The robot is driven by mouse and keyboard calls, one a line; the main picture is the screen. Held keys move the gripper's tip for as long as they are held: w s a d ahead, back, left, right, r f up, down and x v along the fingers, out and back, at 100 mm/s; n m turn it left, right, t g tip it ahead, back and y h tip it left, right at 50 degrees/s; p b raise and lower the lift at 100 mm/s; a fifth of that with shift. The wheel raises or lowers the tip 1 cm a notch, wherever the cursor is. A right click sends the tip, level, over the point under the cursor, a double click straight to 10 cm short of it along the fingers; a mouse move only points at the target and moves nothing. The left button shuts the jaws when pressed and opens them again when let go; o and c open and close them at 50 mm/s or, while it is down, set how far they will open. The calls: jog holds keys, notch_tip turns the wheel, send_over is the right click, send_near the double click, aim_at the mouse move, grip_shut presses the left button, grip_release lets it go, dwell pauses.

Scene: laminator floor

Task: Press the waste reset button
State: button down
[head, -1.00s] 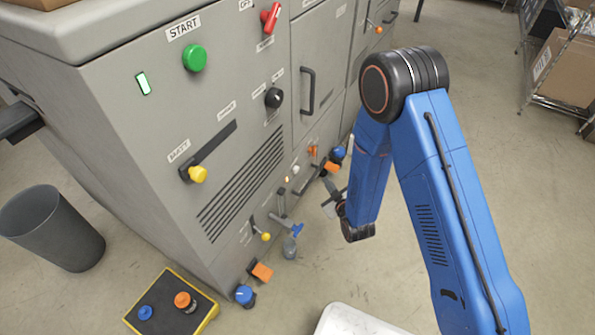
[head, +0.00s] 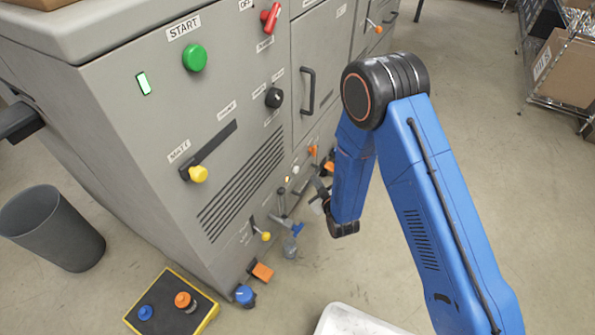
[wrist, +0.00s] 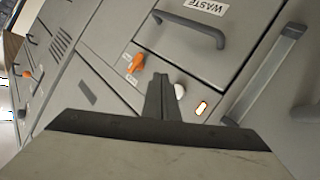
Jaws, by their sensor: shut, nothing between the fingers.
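No label for the button is readable. My gripper (wrist: 160,80) is shut and empty; its tips appear just left of the button, with the fingers hiding some of the panel. I cannot tell whether they touch the panel. In the head view, my gripper (head: 318,197) is low beside the machine front, partly behind my arm. The white button (head: 296,169) is tiny there.
An orange switch (wrist: 136,63) is left of my fingers in the wrist view, and a grey drawer handle (wrist: 190,28) is above. In the head view, a yellow lever (head: 265,236) and blue knob (head: 245,295) stick out low.

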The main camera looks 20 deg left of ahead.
jog(key=shift+w+a, duration=0.15)
jog(key=shift+a, duration=2)
jog(key=shift+a, duration=0.15)
dwell(0.4)
jog(key=shift+a, duration=0.25)
jog(key=shift+a, duration=0.55)
dwell(0.9)
jog(key=shift+d, duration=0.95)
jog(key=shift+s+d, duration=0.2)
jog(key=shift+d, duration=2.3)
